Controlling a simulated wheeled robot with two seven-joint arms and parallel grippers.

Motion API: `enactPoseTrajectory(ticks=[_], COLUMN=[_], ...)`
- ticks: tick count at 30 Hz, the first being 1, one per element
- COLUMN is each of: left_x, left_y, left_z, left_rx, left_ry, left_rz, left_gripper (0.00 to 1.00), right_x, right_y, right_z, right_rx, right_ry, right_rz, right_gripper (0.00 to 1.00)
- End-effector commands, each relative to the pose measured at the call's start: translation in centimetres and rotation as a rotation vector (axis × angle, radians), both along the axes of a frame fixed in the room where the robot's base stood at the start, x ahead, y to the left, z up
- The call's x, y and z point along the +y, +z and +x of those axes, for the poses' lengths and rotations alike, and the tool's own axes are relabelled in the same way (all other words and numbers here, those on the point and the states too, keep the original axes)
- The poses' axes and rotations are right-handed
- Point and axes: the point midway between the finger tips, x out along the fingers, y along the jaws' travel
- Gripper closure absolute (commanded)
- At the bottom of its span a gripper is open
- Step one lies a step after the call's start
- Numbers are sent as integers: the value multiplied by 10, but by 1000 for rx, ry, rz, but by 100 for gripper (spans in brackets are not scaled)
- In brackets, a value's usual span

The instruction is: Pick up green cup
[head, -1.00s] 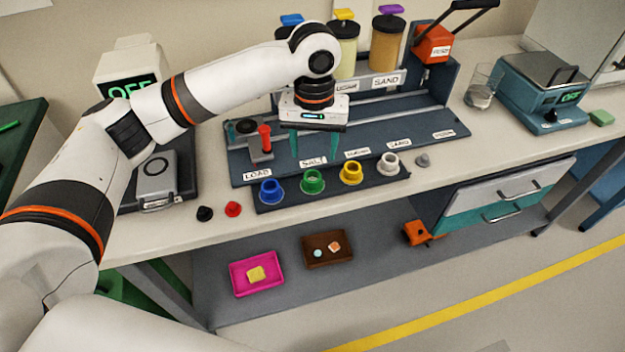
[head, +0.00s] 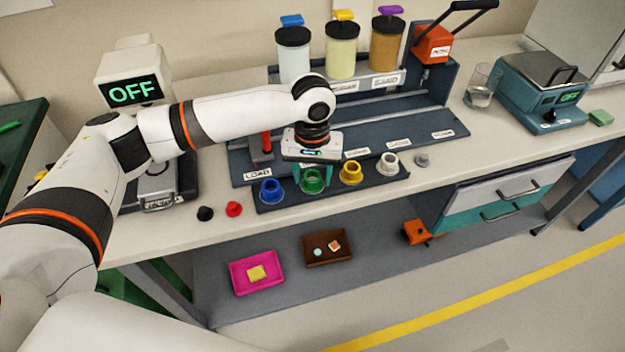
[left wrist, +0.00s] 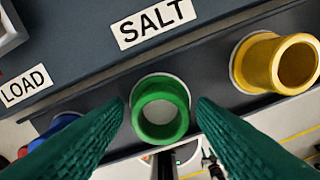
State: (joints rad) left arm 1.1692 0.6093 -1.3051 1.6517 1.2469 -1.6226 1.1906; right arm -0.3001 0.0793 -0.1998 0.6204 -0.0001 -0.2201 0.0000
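The green cup (head: 313,182) stands in the dark rack (head: 331,190) at the front of the bench, between the blue cup (head: 271,190) and the yellow cup (head: 350,172). My left gripper (head: 311,178) is low over the green cup, pointing down. In the left wrist view, the green cup (left wrist: 160,108) sits between the two spread green fingers (left wrist: 162,112), with a gap on each side. The left gripper is open and holds nothing. My right gripper is not in view.
A white cup (head: 389,164) stands at the rack's right end. A red-topped lever (head: 266,143) rises behind the rack. Tall jars (head: 341,52) stand at the back. A black knob (head: 205,213) and a red knob (head: 234,209) lie left of the rack.

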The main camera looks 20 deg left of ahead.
Motion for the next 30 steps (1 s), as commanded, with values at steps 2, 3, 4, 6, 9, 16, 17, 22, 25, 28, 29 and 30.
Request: enactPoseTrajectory(ticks=[2, 3, 4, 6, 9, 16, 17, 22, 25, 28, 29, 30], left_x=[0, 0, 0, 0, 0, 0, 0, -1, -1, 0, 0, 0], left_y=[0, 0, 0, 0, 1, 5, 8, 38, 59, 77, 82, 87], left_z=[0, 0, 0, 0, 0, 0, 1, 1, 1, 1, 1, 0], left_rx=[0, 0, 0, 0, 0, -1, -2, -4, -5, -3, -3, -2], left_ry=[0, 0, 0, 0, 0, 0, 0, 1, 0, 0, 0, -1], left_rz=[0, 0, 0, 0, 0, -1, -1, -2, -2, -1, -1, -2], left_gripper=[62, 69, 74, 85, 92, 92, 92, 92, 92, 92, 92, 92], right_x=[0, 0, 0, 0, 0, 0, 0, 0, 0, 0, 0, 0], right_y=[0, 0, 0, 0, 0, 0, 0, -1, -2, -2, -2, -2], right_z=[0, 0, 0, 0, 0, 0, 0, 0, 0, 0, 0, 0], right_rx=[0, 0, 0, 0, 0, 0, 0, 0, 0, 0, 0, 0], right_ry=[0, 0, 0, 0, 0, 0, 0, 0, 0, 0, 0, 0], right_rz=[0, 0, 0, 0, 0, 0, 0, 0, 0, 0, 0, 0], right_gripper=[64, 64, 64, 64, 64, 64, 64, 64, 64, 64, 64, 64])
